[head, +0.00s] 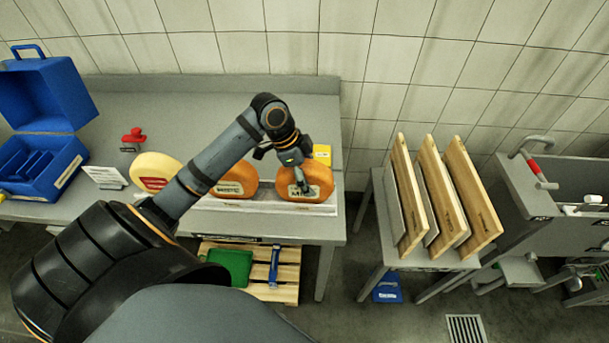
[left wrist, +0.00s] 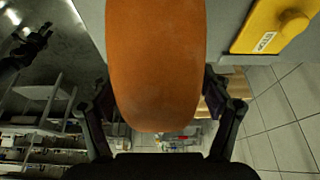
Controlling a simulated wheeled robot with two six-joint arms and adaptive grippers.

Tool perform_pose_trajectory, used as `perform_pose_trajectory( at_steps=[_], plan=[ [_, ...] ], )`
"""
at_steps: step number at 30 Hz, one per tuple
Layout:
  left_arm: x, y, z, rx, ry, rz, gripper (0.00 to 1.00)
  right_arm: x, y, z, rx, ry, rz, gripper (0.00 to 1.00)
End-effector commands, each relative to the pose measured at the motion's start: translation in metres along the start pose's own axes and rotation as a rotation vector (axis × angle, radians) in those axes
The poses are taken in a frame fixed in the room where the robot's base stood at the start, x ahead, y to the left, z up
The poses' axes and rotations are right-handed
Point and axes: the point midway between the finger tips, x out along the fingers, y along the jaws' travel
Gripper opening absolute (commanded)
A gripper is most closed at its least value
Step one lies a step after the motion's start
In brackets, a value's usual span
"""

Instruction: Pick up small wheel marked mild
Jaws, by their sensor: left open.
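An orange cheese wheel (head: 305,181) stands upright at the right end of the rack on the table; its label seems to start with "MI", and the rest is covered by my gripper. My left gripper (head: 295,180) reaches down to this wheel in the head view. In the left wrist view the wheel (left wrist: 156,65) fills the space between the two open fingers (left wrist: 160,115), with gaps at its sides. Another orange wheel (head: 239,178) stands left of it, partly behind my arm. A cream wheel (head: 156,171) with a red label stands further left.
A yellow object (head: 322,153) lies behind the wheel and shows large in the left wrist view (left wrist: 270,25). Upright boards (head: 433,195) stand on a side table at right. A blue case (head: 45,125) is at far left. A dark shape (left wrist: 30,45) at upper left may be my right arm.

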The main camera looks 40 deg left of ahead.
Motion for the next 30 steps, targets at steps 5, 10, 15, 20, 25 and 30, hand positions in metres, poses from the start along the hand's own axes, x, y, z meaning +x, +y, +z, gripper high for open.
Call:
perform_pose_trajectory(
  at_steps=[5, 10, 15, 20, 25, 30],
  plan=[
    [0.008, 0.0, 0.001, 0.001, -0.002, 0.0, 0.78, 0.0, 0.0, 0.006, 0.0, -0.009, 0.0, 0.4],
    [0.007, 0.0, 0.001, 0.001, -0.002, 0.0, 0.73, 0.0, 0.0, 0.001, 0.0, -0.002, 0.0, 0.4],
    [0.007, 0.0, 0.001, 0.001, -0.002, 0.0, 0.5, 0.0, -0.002, -0.003, 0.001, 0.005, -0.002, 0.4],
    [0.007, 0.0, 0.0, 0.001, -0.002, 0.0, 0.28, 0.0, -0.003, -0.004, 0.002, 0.007, -0.004, 0.4],
    [0.007, 0.0, 0.0, 0.001, -0.002, 0.0, 0.05, 0.0, -0.004, -0.004, 0.002, 0.006, -0.004, 0.4],
    [0.006, 0.0, -0.001, 0.003, 0.001, -0.003, 0.0, 0.0, -0.004, -0.004, 0.002, 0.006, -0.004, 0.4]
  ],
)
